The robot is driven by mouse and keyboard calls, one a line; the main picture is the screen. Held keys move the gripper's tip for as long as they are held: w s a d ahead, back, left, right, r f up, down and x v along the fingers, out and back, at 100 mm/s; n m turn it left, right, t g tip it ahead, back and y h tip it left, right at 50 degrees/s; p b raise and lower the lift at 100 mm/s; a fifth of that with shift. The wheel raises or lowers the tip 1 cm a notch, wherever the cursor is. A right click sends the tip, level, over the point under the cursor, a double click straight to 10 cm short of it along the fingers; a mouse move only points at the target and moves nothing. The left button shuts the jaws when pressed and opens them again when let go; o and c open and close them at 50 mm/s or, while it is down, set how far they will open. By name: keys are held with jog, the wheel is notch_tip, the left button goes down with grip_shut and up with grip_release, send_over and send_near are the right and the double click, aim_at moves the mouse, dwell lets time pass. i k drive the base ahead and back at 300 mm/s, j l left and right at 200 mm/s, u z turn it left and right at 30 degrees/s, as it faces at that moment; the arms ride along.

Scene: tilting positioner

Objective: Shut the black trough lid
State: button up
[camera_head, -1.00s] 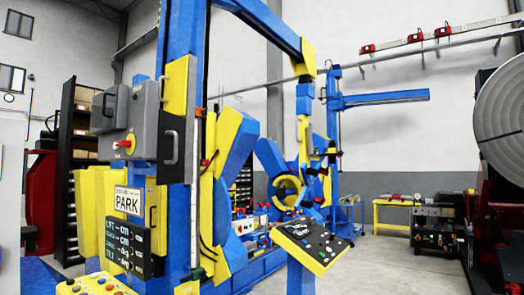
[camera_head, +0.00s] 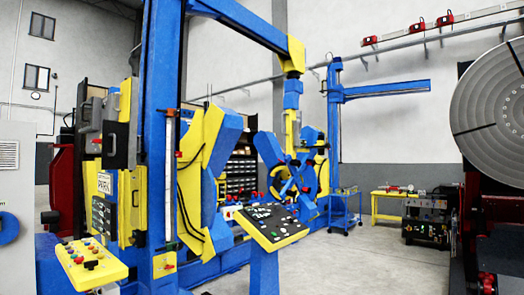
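I cannot pick out a black trough lid for certain in the head view. A dark flat panel (camera_head: 116,146) hangs by the grey switch box on the left of the blue column, but I cannot tell what it is. My gripper cannot be made out in this view, so whether it holds anything is not shown.
A blue column (camera_head: 157,130) with yellow parts stands left of centre. A yellow button box (camera_head: 92,263) is at lower left, and a tilted control panel (camera_head: 268,224) at centre front. A grey disc (camera_head: 490,105) is at right. The floor (camera_head: 375,265) at right centre is clear.

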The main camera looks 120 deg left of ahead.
aim_at(116, 134)
jog(key=u, duration=0.45)
jog(key=i+u, duration=0.1)
jog(key=u, duration=0.3)
jog(key=l+u, duration=0.1)
jog(key=u, duration=3.75)
jog(key=k+l, duration=0.05)
jog(key=l, duration=0.05)
